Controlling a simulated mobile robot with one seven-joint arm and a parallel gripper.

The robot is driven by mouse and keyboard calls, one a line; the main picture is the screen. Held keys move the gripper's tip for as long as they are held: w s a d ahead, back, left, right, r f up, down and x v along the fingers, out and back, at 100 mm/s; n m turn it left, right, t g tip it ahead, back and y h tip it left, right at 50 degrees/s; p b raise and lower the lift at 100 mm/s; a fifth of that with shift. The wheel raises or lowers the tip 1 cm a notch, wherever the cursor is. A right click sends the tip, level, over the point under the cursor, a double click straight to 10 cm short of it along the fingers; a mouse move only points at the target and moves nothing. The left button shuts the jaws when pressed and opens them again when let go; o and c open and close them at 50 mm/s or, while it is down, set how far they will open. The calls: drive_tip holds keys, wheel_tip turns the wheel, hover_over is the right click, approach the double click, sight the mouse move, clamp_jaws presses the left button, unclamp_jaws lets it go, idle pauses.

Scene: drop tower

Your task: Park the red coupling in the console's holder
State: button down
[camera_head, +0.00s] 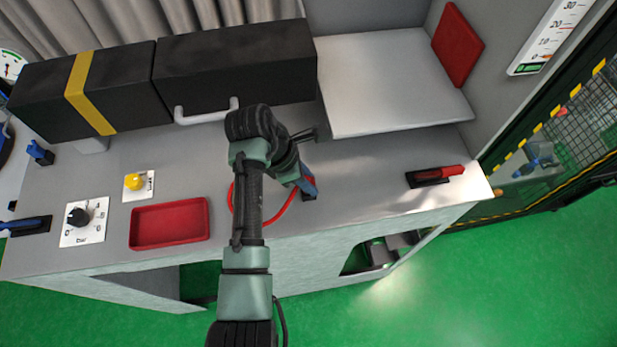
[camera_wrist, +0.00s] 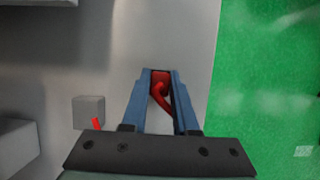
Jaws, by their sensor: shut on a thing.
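My gripper (camera_head: 308,183) is over the console top (camera_head: 345,190), near its front edge and right of my arm. In the wrist view my gripper (camera_wrist: 159,85) has its two blue fingers closed on the red coupling (camera_wrist: 161,77). The coupling's red hose curves down between the fingers. In the head view the red hose (camera_head: 287,212) loops out on both sides of my forearm; the coupling itself is hidden there by the gripper. A small dark piece shows right below the fingertips; I cannot tell whether it is the holder or part of the gripper.
A grey block (camera_wrist: 89,111) with a bit of red beside it stands left of the fingers. A red tray (camera_head: 170,224), yellow button (camera_head: 133,181) and black knob (camera_head: 78,217) lie left. A red-handled lever (camera_head: 437,176) is right. A black box (camera_head: 237,65) runs along the back.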

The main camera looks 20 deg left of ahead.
drive_tip(key=shift+f, duration=0.15)
drive_tip(key=c, duration=0.6)
unclamp_jaws()
drive_tip(key=v, duration=1.3)
drive_tip(key=shift+p, duration=0.3)
drive_tip(key=shift+a+f, duration=0.1)
